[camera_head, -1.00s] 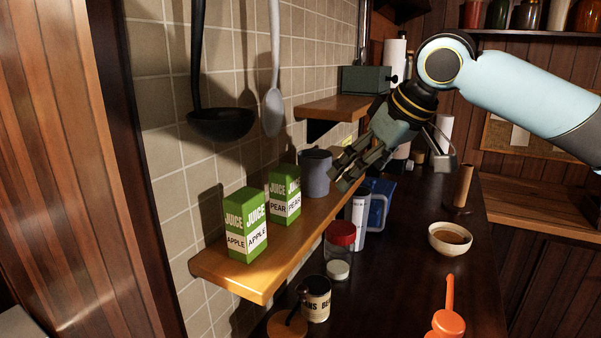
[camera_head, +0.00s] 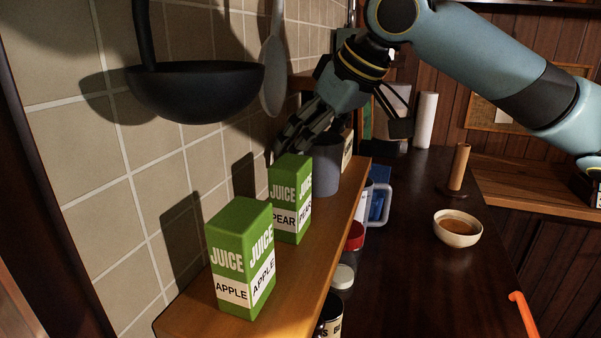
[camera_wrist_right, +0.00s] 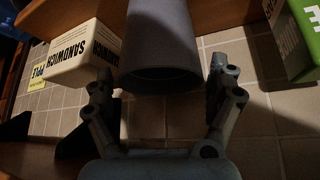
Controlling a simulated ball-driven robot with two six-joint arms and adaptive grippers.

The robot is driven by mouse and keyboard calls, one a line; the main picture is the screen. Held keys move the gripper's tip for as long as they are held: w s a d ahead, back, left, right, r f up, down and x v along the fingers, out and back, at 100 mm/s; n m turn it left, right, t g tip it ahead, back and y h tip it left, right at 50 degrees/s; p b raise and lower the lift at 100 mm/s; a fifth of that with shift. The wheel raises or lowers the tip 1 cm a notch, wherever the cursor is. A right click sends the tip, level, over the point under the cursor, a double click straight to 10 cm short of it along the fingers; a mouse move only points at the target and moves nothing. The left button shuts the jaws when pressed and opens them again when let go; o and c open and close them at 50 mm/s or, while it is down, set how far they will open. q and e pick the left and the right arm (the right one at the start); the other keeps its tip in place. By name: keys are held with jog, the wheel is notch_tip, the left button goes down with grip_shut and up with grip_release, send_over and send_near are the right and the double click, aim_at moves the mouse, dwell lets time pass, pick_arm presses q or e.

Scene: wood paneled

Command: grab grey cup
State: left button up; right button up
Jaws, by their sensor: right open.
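The grey cup (camera_head: 327,172) stands on the wooden wall shelf, just behind the pear juice carton. In the right wrist view the cup (camera_wrist_right: 160,42) is seen at close range, between the two fingers, its round end toward the camera. My right gripper (camera_head: 340,128) is open above and around the cup in the head view; one finger is on the wall side and the other toward the counter side. In the wrist view a gap shows between each finger of the gripper (camera_wrist_right: 161,82) and the cup. My left gripper is not in view.
The pear juice carton (camera_head: 290,198) stands close to the cup and the wall-side finger. The apple juice carton (camera_head: 240,258) is nearer. A sandwich box (camera_wrist_right: 80,55) is beside the cup. A black ladle (camera_head: 195,92) hangs on the wall. A bowl (camera_head: 457,228) is on the counter.

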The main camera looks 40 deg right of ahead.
jog(key=shift+s+d+r, duration=0.1)
jog(key=shift+s+d, duration=0.05)
jog(key=shift+s, duration=0.3)
jog(key=shift+s+d+r, duration=0.1)
jog(key=shift+s, duration=0.35)
jog(key=shift+a, duration=0.2)
jog(key=shift+c, duration=0.6)
jog(key=shift+w+a, duration=0.15)
jog(key=shift+w, duration=0.05)
jog(key=shift+c, duration=1)
jog(key=shift+w, duration=0.1)
jog(key=shift+c, duration=1.2)
jog(key=shift+s+d, duration=0.2)
jog(key=c, duration=0.7)
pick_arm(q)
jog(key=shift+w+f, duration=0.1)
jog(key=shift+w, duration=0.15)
pick_arm(e)
jog(key=shift+w+a, duration=0.1)
jog(key=shift+c, duration=0.4)
